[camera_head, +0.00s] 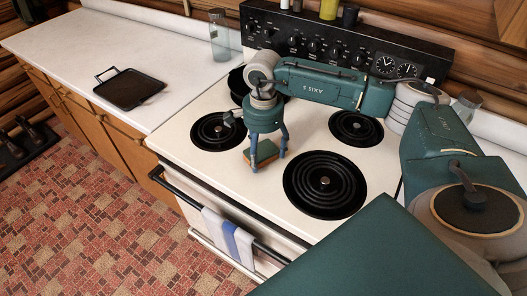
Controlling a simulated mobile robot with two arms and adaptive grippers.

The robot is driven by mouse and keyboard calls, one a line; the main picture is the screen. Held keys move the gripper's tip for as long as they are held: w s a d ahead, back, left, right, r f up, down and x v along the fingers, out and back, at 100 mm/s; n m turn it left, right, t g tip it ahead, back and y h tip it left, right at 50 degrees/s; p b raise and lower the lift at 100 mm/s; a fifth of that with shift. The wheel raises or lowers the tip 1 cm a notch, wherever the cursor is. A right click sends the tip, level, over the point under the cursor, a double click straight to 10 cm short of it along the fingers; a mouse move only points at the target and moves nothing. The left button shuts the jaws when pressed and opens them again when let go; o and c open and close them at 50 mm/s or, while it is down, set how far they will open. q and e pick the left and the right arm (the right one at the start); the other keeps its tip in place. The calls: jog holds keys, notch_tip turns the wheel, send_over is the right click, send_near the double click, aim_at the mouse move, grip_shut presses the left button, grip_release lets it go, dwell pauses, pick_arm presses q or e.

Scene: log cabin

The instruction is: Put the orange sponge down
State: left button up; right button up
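The orange sponge (263,153) has a green top and an orange-brown edge. It is between the fingers of my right gripper (266,157), which points down over the white stove top. My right gripper is shut on the sponge. I cannot tell whether the sponge touches the stove surface or is just above it. It is between the front left burner and the large front right burner. My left gripper is not in view.
The stove (220,165) has coil burners, including the front left (217,131) and front right (325,184) ones.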

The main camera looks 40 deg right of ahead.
aim_at(263, 154)
jog(key=shift+o, duration=0.9)
jog(key=shift+r, duration=0.1)
jog(key=shift+r+p, duration=0.2)
jog(key=shift+p, duration=0.1)
jog(key=shift+r+b, duration=0.35)
notch_tip(263, 154, up, 11)
jog(key=b, duration=0.2)
